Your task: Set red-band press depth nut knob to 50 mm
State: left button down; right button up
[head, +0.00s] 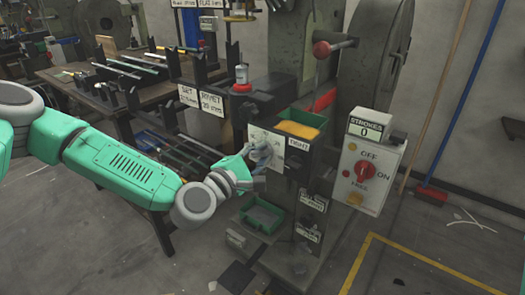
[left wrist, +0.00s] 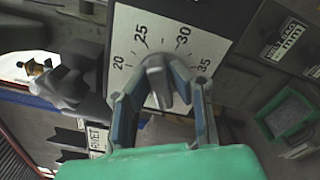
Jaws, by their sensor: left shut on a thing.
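The dial plate (head: 255,135) is white and sits on the front of the dark press. My left gripper (head: 260,154) reaches it from the left in the head view. In the left wrist view the dial plate (left wrist: 135,25) shows the numbers 20, 25, 30 and 35. A grey knob (left wrist: 168,88) stands in front of the dial, and my left gripper (left wrist: 167,75) is shut on it, one finger on each side. The fingers hide the lower dial, and I cannot read the knob's exact setting. My right gripper is not in view.
A white control box (head: 364,175) with a red switch and a STROKES counter showing 0 is at the right. A yellow-filled bin (head: 298,130) is above the press front. A green tray (head: 262,215) is below. A workbench (head: 75,82) stands at left.

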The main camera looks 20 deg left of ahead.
pick_arm(q)
jog(key=m, duration=0.2)
jog(key=m+p, duration=0.2)
jog(key=m, duration=0.1)
jog(key=shift+s+f+m, duration=0.15)
jog(key=shift+f+m, duration=0.15)
jog(key=m+p, duration=0.1)
jog(key=m, duration=0.3)
jog(key=shift+a+f+m+p, duration=0.15)
jog(key=shift+m+p, duration=0.15)
jog(key=shift+p, duration=0.1)
jog(key=c, duration=1.5)
grip_release()
jog(key=shift+c, duration=0.2)
jog(key=shift+a, duration=0.2)
